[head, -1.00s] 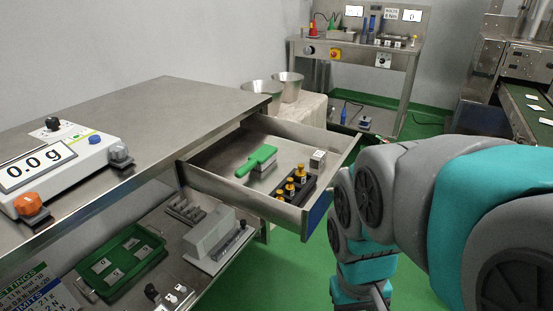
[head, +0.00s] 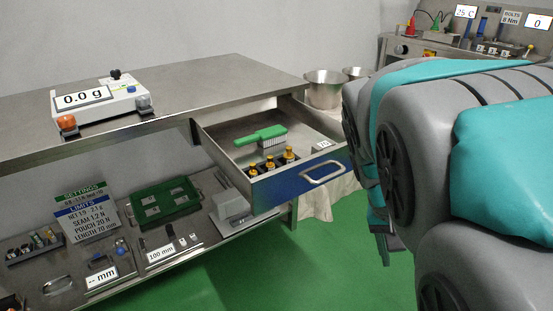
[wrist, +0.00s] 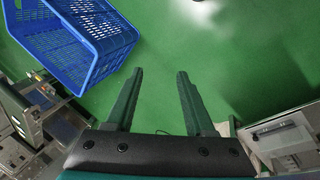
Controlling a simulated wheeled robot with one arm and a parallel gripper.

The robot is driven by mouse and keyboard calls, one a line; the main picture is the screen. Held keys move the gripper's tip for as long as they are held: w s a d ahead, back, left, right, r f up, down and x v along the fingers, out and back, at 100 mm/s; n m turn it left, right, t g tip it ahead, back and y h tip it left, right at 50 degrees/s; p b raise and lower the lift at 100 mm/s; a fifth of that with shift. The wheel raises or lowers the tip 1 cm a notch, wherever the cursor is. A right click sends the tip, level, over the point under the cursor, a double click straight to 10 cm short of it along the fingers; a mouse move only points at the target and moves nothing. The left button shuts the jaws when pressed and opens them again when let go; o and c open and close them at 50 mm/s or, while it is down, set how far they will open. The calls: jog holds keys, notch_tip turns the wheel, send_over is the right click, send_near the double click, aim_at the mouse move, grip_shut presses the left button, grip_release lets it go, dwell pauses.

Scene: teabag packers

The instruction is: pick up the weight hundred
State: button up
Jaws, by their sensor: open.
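Three brass-topped weights (head: 270,162) stand in a row in a dark holder inside the open drawer (head: 283,198) in the head view. Their markings are too small to read, so I cannot tell which is the hundred. My gripper (wrist: 160,73) shows in the wrist view with its two dark green fingers apart and nothing between them. It is over green floor, away from the drawer. The weights are not seen in the wrist view.
A scale (head: 100,103) reading 0.0 g stands on the bench (head: 200,85). A lower shelf holds a green tray (head: 165,204). A blue crate (wrist: 85,45) shows in the wrist view.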

jog(key=w+r+m+t+h+b, duration=0.1)
jog(key=w+r+m+h+b, duration=0.3)
jog(key=w, duration=0.6)
notch_tip(320, 180, up, 6)
jog(key=m+t+h+b, duration=0.2)
jog(key=t+h+b, duration=0.1)
jog(key=t, duration=0.1)
send_over(270, 164)
jog(key=s+d, duration=0.4)
jog(key=d, duration=0.4)
jog(key=shift+f, duration=0.15)
jog(key=a+f+t, duration=0.1)
jog(key=a, duration=0.4)
jog(key=a+f+t+b, duration=0.1)
jog(key=a, duration=0.4)
jog(key=a+f+m+t+b, duration=0.1)
jog(key=a, duration=0.4)
jog(key=shift+a+f, duration=0.1)
jog(key=shift+f, duration=0.05)
jog(key=shift+r+x, duration=0.2)
jog(key=shift+x, duration=1.7)
jog(key=shift+r+x, duration=0.15)
jog(key=shift+x, duration=1.75)
jog(key=shift+w, duration=0.1)
jog(key=shift+c, duration=0.2)
grip_shut()
